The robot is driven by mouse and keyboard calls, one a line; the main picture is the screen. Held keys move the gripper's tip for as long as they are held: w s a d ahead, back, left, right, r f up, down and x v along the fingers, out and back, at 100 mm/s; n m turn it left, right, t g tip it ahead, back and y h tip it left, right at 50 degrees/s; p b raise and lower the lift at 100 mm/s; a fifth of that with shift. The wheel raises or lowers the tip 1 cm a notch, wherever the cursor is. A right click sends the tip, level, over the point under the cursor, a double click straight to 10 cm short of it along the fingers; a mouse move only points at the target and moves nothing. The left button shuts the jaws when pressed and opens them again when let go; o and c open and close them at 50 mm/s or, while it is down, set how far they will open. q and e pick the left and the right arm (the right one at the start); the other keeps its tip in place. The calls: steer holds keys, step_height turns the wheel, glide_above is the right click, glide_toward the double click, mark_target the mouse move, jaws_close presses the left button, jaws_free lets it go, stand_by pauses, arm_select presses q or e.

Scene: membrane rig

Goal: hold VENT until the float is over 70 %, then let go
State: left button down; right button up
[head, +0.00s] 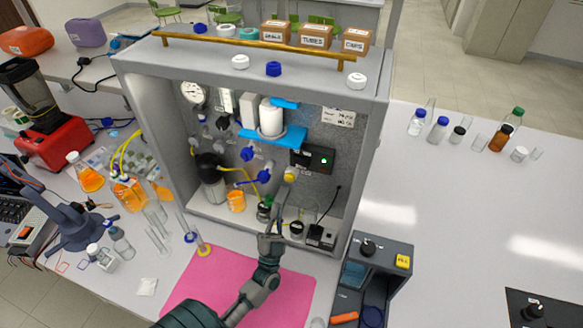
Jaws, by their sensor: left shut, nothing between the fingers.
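My left gripper (283,193) reaches up from the pink mat into the open grey cabinet. Its fingers are shut with nothing between them. The tips are just below a round yellow knob or button (290,175) under a black box with a green light (312,159); I cannot tell whether they touch it. No VENT label is readable at this size. I cannot make out the float or its level. My right gripper is not in view.
The cabinet (376,130) holds a gauge (193,92), blue valves (264,176) and a flask of orange liquid (236,201). A dark box with a yellow button (403,261) stands right of the pink mat (200,285).

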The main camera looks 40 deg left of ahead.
mark_target(290, 177)
arm_select(q)
steer(key=w+a+b, duration=0.2)
steer(key=w+b, duration=0.1)
steer(key=w, duration=0.5)
steer(key=shift+a, duration=0.3)
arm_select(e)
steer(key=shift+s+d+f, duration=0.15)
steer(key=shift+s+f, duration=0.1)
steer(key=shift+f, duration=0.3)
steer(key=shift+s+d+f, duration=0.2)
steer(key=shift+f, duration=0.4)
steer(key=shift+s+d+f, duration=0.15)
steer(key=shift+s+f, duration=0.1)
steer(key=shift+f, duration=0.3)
